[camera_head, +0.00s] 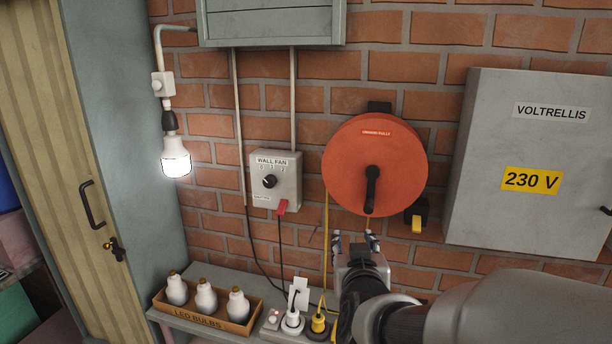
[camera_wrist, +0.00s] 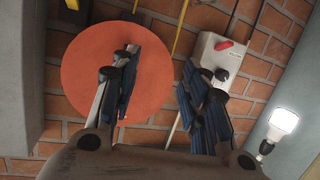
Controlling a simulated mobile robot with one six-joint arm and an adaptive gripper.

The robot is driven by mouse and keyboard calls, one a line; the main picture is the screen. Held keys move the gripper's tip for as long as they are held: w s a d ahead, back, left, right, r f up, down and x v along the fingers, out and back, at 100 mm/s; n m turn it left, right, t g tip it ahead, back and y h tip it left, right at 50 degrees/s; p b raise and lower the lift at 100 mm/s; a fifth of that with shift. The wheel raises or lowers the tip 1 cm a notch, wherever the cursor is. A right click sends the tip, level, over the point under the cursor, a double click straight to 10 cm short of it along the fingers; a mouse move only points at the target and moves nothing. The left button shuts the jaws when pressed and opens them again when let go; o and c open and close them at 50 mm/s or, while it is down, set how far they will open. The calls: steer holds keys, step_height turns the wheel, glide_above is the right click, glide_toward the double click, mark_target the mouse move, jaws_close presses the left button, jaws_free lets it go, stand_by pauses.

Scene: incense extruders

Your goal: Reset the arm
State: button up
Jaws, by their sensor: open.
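My gripper (camera_head: 355,242) is in front of the brick wall, just below the orange cable reel (camera_head: 350,150). Its jaws are open and nothing is between them. In the wrist view my gripper (camera_wrist: 160,90) shows two spread blue-padded fingers, with the orange reel (camera_wrist: 85,65) behind the left finger and the wall fan switch box (camera_wrist: 205,55) behind the right one. The reel has a black crank handle (camera_head: 371,190) at its middle. My arm comes in from the lower right in the head view.
A grey 230 V cabinet (camera_head: 475,140) is on the right wall. A lit bulb (camera_head: 175,158) hangs at left. Below, a shelf bears a tray of LED bulbs (camera_head: 245,328), a white plug (camera_head: 292,320) and a yellow plug (camera_head: 318,324). A yellow cord (camera_head: 326,250) hangs from the reel.

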steer(key=s+f+g, duration=0.2)
steer(key=s+g, duration=0.1)
steer(key=s, duration=0.7)
steer(key=s+d+f+g+y, duration=0.1)
steer(key=s+g, duration=0.3)
steer(key=s, duration=0.6)
steer(key=s+d+f+g, duration=0.1)
steer(key=s+f+g, duration=0.2)
steer(key=s, duration=0.7)
steer(key=shift+s+n+g+y, duration=0.3)
steer(key=shift+s, duration=0.05)
steer(key=shift+f, duration=0.1)
